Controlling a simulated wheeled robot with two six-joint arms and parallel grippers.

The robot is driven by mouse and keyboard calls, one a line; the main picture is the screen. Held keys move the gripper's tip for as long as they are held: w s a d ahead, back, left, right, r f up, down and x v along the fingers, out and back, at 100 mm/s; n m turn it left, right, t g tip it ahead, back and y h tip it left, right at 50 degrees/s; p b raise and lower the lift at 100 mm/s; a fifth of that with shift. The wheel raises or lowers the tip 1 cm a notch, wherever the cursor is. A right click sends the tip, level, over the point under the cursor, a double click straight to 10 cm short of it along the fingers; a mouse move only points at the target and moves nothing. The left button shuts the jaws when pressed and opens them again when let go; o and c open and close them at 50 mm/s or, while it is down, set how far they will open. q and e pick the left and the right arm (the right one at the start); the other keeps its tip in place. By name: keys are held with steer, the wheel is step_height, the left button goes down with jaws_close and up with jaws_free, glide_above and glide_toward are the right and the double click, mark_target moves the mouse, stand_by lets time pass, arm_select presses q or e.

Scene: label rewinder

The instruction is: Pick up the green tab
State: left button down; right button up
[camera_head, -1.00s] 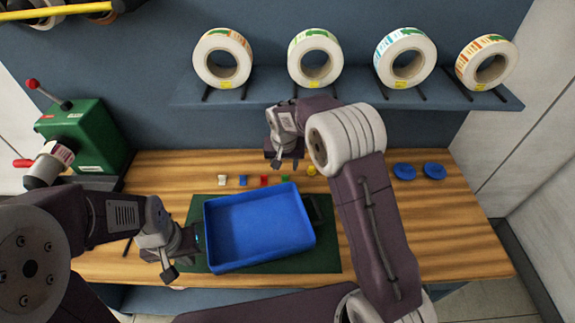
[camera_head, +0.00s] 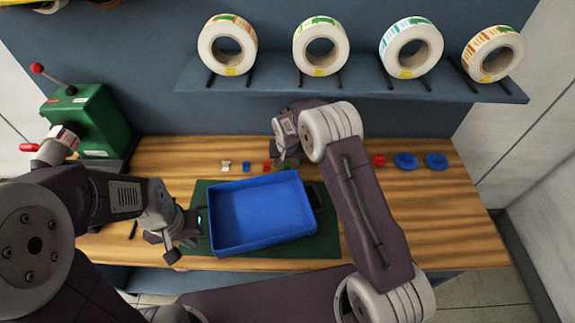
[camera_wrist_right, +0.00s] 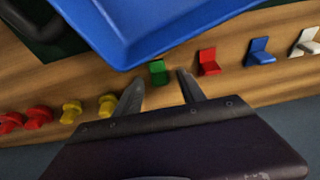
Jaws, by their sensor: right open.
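The green tab (camera_wrist_right: 158,72) stands on the wooden bench beside the blue tray's edge, seen in the right wrist view. My right gripper (camera_wrist_right: 160,82) is open and empty, with its fingertips on either side of the tab's near side; I cannot tell whether they touch it. In the head view my right gripper (camera_head: 285,163) is low over the row of tabs and mostly hides the green tab. My left gripper (camera_head: 184,238) is at the left edge of the blue tray (camera_head: 213,228); its fingers are not clear.
Beside the green tab are a red tab (camera_wrist_right: 208,62), a blue tab (camera_wrist_right: 259,52) and a white tab (camera_wrist_right: 304,42). On the other side are yellow pieces (camera_wrist_right: 107,106) and red pieces (camera_wrist_right: 38,116). Blue discs (camera_head: 436,160) lie at the right. Label rolls (camera_head: 321,46) stand on a shelf.

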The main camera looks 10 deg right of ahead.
jaws_close()
steer(key=shift+s, duration=0.1)
